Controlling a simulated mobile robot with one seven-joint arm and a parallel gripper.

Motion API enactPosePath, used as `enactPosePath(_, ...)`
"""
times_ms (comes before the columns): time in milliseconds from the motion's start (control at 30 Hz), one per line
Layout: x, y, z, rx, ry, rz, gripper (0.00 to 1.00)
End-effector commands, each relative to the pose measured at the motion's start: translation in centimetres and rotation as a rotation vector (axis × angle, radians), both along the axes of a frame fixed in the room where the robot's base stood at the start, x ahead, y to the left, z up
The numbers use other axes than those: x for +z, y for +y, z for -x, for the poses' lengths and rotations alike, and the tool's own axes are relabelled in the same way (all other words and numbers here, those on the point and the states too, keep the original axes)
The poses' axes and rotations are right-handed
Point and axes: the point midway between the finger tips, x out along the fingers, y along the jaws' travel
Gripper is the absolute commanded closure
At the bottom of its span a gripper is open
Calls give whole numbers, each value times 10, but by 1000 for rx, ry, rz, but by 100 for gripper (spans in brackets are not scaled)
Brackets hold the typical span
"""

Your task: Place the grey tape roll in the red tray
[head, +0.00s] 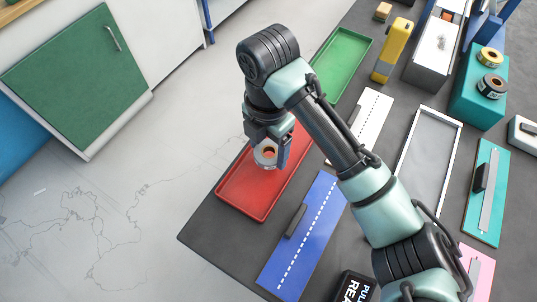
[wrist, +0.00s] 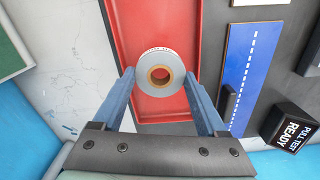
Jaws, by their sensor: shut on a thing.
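The grey tape roll (wrist: 160,57) has an orange-brown core and is gripped between the two fingers of my gripper (wrist: 161,88) in the wrist view. In the head view the tape roll (head: 266,155) hangs from my gripper (head: 271,147) over the red tray. The red tray (head: 245,196) lies on the dark table near its left edge; it also shows behind the roll in the wrist view (wrist: 182,18). The roll appears above the tray floor, but the exact height is hard to tell. My arm and gripper hide part of the tray's far end.
A blue board (head: 306,232) lies right of the red tray, with a black block on it. A green tray (head: 342,64) lies behind. A black "PULL TEST READY" box (head: 354,287) stands at the front. Two more rolls sit on a teal block (head: 476,99) at the right.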

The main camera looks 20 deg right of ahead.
Motion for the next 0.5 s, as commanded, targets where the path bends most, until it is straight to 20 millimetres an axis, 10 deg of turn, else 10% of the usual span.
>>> enactPosePath(500, -33, 0, 0, 0, 1, 0, 81)
